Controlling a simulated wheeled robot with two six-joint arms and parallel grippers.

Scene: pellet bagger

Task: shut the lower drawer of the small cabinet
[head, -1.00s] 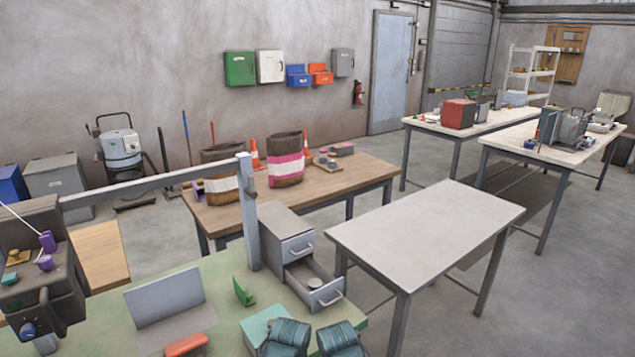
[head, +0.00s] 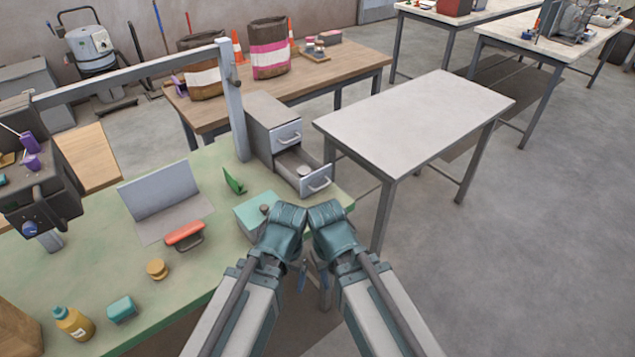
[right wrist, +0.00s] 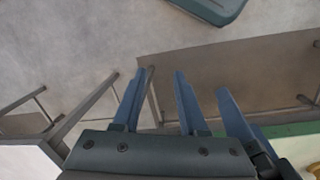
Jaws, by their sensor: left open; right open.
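The small grey cabinet (head: 262,122) stands at the far right corner of the green bench. Its upper drawer (head: 288,134) is shut. Its lower drawer (head: 318,180) is pulled out toward the right front, with a small round grey item (head: 304,171) inside. My left gripper (head: 302,278) points down in front of the bench's edge, below and nearer than the drawer, open and empty. My right gripper (right wrist: 158,90) is open and empty beside it, with its blue fingers apart over the floor; in the head view it is mostly hidden below its wrist.
A teal box (head: 250,217) stands on the green bench (head: 215,260) close to my left wrist. A grey post (head: 236,110) rises beside the cabinet. A green upright piece (head: 233,181) and a red-handled item (head: 185,234) are left. A pale table (head: 420,115) stands right across a gap.

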